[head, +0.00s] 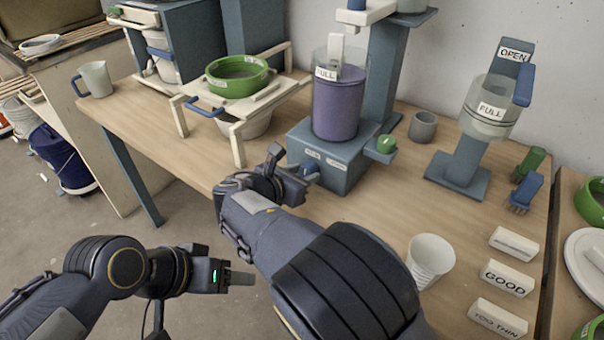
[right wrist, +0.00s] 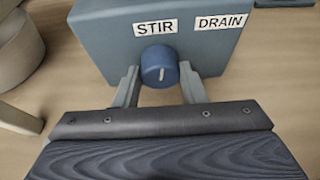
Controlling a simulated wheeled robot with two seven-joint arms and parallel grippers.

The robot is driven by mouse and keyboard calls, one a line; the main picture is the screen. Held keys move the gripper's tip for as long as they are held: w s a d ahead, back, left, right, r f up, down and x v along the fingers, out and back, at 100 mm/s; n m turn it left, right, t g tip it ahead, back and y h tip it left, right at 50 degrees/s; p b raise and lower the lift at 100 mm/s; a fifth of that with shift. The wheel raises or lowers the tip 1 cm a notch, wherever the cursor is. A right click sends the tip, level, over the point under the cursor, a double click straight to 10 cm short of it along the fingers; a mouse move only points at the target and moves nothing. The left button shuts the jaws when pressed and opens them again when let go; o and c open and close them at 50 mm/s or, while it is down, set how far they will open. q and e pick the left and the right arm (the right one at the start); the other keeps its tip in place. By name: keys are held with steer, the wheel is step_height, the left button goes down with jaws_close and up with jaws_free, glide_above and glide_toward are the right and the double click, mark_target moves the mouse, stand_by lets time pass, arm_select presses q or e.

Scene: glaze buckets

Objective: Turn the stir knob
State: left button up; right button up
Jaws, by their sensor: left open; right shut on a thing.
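The stir knob (right wrist: 160,62) is a round blue knob with a white line on its face, on the front of a blue-grey base box (head: 338,168) under the STIR label (right wrist: 155,28). In the right wrist view, the fingers of my right gripper (right wrist: 158,84) stand on both sides of the knob and are shut on it. The white line looks roughly upright there. In the head view my right gripper (head: 296,180) reaches the box front and mostly hides the knob. A clear FULL container (head: 336,105) of purple liquid stands on the box. My left gripper (head: 236,278) is open and empty, low in front of the table.
A wooden stand with a green sieve (head: 237,84) is to the left. A white cup (head: 430,258), GOOD block (head: 506,279) and second FULL container (head: 490,108) are to the right.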

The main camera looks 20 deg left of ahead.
steer(key=shift+f+m+y+b, duration=0.15)
steer(key=shift+m+y+b, duration=0.2)
steer(key=shift+b, duration=0.35)
steer(key=m+t+y+b, duration=0.1)
steer(key=m+b, duration=0.2)
steer(key=b, duration=0.4)
steer(key=m+t+y+b, duration=0.1)
steer(key=m+y+b, duration=0.1)
steer(key=b, duration=0.6)
steer(key=m+t+y+b, duration=0.1)
steer(key=m+b, duration=0.3)
steer(key=b, duration=0.4)
steer(key=shift+s+d+f+t+y, duration=0.15)
steer(key=shift+d+f+t+y, duration=0.1)
steer(key=shift+d+f+t, duration=0.1)
steer(key=shift+r+m+b, duration=0.2)
steer(key=shift+m+b, duration=0.25)
steer(key=shift+b, duration=0.35)
steer(key=o, duration=1)
steer(key=s, duration=0.2)
steer(key=s+p, duration=0.1)
steer(key=s, duration=0.1)
steer(key=s+r, duration=0.1)
steer(key=s, duration=0.1)
steer(key=shift+s+r+p, duration=0.1)
steer(key=shift+s+p, duration=0.2)
steer(key=shift+p, duration=0.05)
steer(key=shift+s+d, duration=0.1)
steer(key=shift+s, duration=0.5)
